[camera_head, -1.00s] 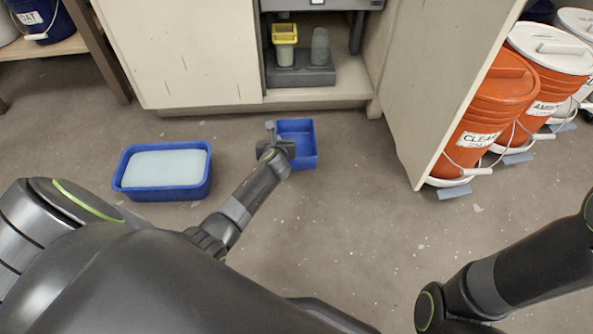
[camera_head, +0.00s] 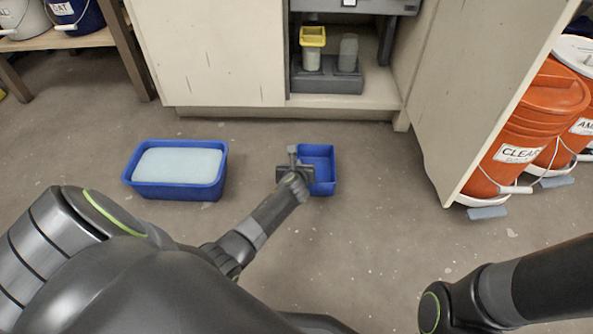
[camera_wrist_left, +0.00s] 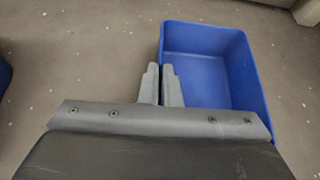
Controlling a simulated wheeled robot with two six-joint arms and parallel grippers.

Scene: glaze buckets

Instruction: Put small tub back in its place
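The small tub (camera_head: 326,184) is blue, rectangular and open-topped, with an empty inside. In the head view it is in front of the open cabinet. My left gripper (camera_head: 292,153) is at its left wall. In the left wrist view my left gripper (camera_wrist_left: 161,84) has its two grey fingers close together, one on each side of the wall of the small tub (camera_wrist_left: 247,78), so it is shut on that wall. The fingers hide part of the wall. Whether the tub touches the floor, I cannot tell. My right gripper is out of view.
A larger blue tub (camera_head: 182,193) with a pale block stands left. The open cabinet (camera_head: 345,99) holds a grey stand (camera_head: 325,80) with a yellow-topped container (camera_head: 312,50). Orange buckets (camera_head: 510,130) stand right, past the open door (camera_head: 485,85). Floor between is clear.

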